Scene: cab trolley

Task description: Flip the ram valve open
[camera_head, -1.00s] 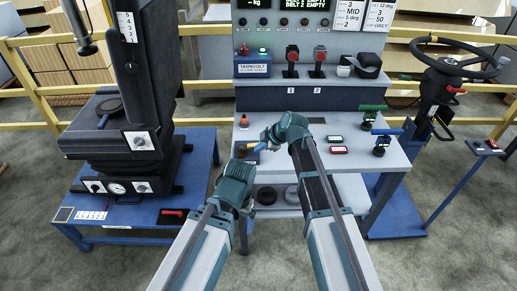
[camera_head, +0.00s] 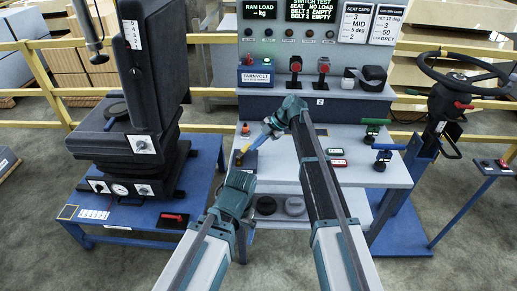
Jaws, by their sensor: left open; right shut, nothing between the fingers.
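A red lever (camera_head: 173,218) lies at the front right of the blue platform, below the seat. On the grey bench stand a green-handled lever (camera_head: 374,122) and a blue-handled lever (camera_head: 388,147), both at its right. None carries a readable label, so I cannot tell which is the ram valve. My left gripper (camera_head: 239,157) is open at the bench's left front edge, its fingers partly hidden by its wrist. My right gripper (camera_head: 266,132) is shut and empty over the bench's left part, pointing left. Neither gripper is near these levers.
The black seat (camera_head: 133,155) stands on the blue platform (camera_head: 120,231) at left. A steering wheel (camera_head: 468,71) on a column stands at right. A control panel (camera_head: 315,50) rises behind the grey bench (camera_head: 355,170). Open floor lies in front.

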